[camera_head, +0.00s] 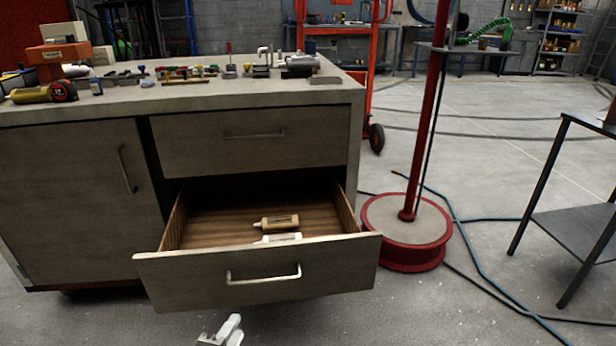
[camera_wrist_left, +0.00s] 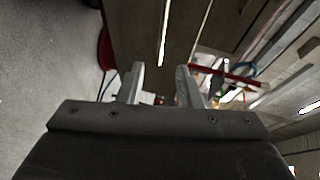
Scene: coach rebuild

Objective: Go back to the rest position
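My left gripper (camera_head: 222,331) shows at the bottom of the head view, below the front of the open drawer and apart from its handle. In the left wrist view its two fingers (camera_wrist_left: 162,88) stand apart with nothing between them. The lower drawer (camera_head: 255,279) of the cabinet is pulled out. A tan bottle (camera_head: 277,222) and a white bottle (camera_head: 281,238) lie inside it. My right gripper is in neither view.
The upper drawer (camera_head: 250,142) and the left door (camera_head: 72,200) are shut. Tools cover the cabinet top (camera_head: 215,95). A red round-based stand (camera_head: 405,235) and hoses are to the right. A dark metal table (camera_head: 575,230) stands at far right.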

